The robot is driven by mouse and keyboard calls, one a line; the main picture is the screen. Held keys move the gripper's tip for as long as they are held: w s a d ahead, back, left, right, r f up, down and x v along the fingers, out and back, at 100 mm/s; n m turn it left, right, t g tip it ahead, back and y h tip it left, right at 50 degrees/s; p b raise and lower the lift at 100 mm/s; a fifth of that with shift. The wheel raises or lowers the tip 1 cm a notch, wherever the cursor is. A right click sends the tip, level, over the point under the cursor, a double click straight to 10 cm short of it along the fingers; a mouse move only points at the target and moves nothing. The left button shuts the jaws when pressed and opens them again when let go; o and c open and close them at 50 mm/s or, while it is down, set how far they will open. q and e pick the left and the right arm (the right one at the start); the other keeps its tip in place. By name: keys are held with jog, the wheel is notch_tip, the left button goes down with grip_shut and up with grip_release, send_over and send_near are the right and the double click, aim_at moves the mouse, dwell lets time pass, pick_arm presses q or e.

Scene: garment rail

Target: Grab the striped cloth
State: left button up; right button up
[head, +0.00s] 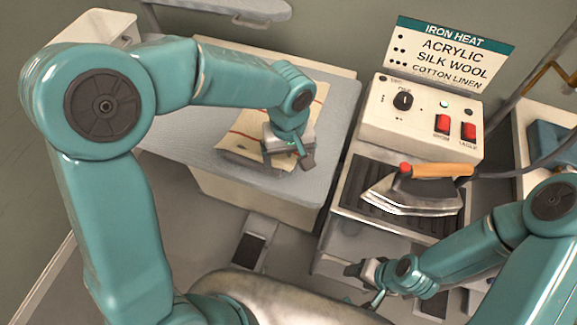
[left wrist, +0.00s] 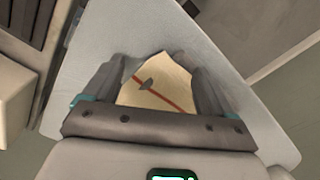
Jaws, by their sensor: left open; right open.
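The striped cloth (head: 252,122) is cream with thin red stripes and lies on the grey board at the centre left of the head view. My left gripper (head: 280,162) is over its near part, and the arm hides some of it. In the left wrist view the cloth (left wrist: 168,72) shows between the two spread fingers of my left gripper (left wrist: 152,78), with a red stripe and a small dark spot on it. I cannot tell whether the fingers touch it. My right gripper (head: 362,284) is open and empty, low and right of centre, below the iron stand.
The grey board (head: 185,130) rests on a pale base. To its right, an iron (head: 415,192) with an orange handle sits on a dark ridged plate. Behind it are a control box (head: 420,125) with red switches and an iron heat sign (head: 450,52).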

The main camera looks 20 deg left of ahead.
pick_arm(q)
jog(key=shift+d+r, duration=0.1)
grip_shut()
notch_tip(320, 180, up, 12)
jog(key=p, duration=0.8)
jog(key=shift+p, duration=0.3)
notch_tip(320, 180, up, 27)
jog(key=p, duration=0.3)
